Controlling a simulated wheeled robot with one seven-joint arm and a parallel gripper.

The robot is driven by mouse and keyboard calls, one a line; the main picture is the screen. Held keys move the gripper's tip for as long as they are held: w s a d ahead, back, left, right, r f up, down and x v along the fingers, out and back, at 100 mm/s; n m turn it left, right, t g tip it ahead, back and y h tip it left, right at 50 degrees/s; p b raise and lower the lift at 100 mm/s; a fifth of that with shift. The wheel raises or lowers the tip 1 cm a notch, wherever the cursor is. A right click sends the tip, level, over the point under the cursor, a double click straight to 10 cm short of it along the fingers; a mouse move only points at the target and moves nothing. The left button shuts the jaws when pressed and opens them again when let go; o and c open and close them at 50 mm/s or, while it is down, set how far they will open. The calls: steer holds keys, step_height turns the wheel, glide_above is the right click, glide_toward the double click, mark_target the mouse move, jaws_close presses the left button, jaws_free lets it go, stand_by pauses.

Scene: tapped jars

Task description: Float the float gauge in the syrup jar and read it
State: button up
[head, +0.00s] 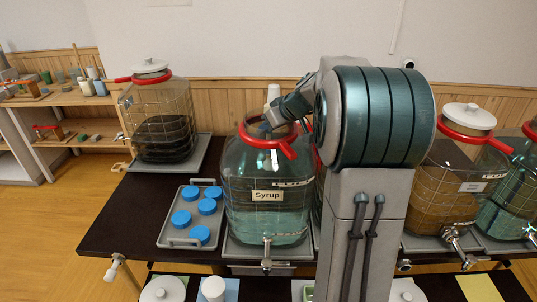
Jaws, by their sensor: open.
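The syrup jar (245,170) is a large glass jar with a "Syrup" label, a red collar and handle (262,140), and a tap low at its front. It has no lid on and holds pale blue-green liquid. My arm reaches over from the right, and my gripper (268,126) is at the jar's mouth, open. The collar and my wrist partly hide the fingers. I cannot make out the float gauge clearly. I cannot tell whether anything inside the jar is the gauge.
A lidded jar of dark contents (163,112) stands back left. A tray (177,241) of several blue discs lies left of the syrup jar. A lidded brown jar (446,190) and another jar (508,205) stand right. A white lid (163,289) lies at the front. My arm blocks the middle.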

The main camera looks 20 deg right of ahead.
steer(key=shift+c, duration=0.3)
jaws_close()
steer(key=shift+r+p, duration=1.95)
steer(key=shift+r, duration=2.55)
step_height(320, 180, up, 17)
steer(key=p, duration=0.9)
steer(key=shift+r, duration=0.15)
